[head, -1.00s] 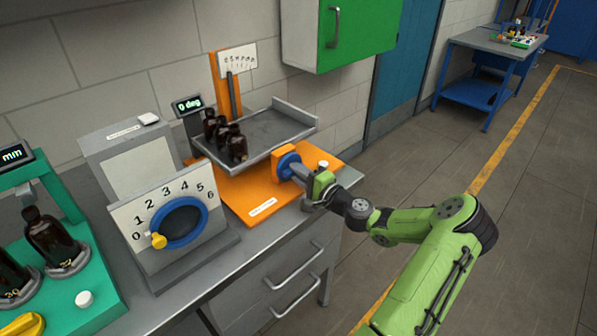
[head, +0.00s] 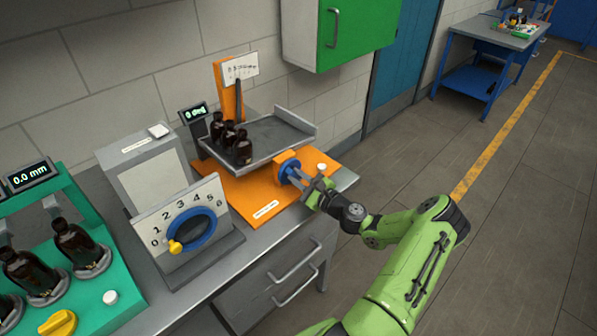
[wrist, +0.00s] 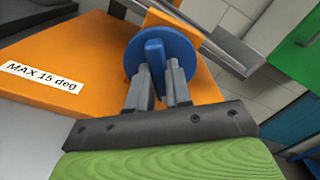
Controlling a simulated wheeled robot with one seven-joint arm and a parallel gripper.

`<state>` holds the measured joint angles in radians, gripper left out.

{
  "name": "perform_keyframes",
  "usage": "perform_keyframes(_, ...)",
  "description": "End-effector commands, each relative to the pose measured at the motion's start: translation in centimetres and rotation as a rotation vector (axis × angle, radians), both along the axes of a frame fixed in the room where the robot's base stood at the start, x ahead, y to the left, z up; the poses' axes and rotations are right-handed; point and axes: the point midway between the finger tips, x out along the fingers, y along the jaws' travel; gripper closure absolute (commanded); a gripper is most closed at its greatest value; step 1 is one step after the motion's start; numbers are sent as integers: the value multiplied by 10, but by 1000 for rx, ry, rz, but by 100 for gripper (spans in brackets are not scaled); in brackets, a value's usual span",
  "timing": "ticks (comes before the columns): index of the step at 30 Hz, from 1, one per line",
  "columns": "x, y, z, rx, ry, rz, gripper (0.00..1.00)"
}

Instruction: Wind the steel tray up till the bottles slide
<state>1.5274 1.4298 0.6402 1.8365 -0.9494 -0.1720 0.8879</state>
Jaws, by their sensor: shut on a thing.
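The steel tray (head: 268,133) stands on an orange tilting stand (head: 240,186) and looks close to level. Three amber bottles (head: 243,150) stand upright in a row near its left side. A small display (head: 194,112) beside it appears to read 0 deg. The blue knob (head: 287,168) is on the stand's right side. My gripper (head: 296,176) is at this knob. In the wrist view, the fingers (wrist: 160,78) are shut on the raised bar of the blue knob (wrist: 153,50). A label on the stand reads MAX 15 deg (wrist: 41,77).
Left of the stand is a grey device with a blue dial (head: 193,229) and yellow pointer near 0. A green rig (head: 95,262) with more amber bottles and a 0.0 mm display stands further left. A green wall cabinet (head: 345,30) hangs behind. The floor at right is open.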

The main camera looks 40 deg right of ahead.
Motion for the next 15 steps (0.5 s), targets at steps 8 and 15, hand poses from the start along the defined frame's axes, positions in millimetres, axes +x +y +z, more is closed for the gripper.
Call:
perform_keyframes(8,0,0,0,261,13,0,100)
perform_keyframes(15,-1,0,0,462,18,0,100)
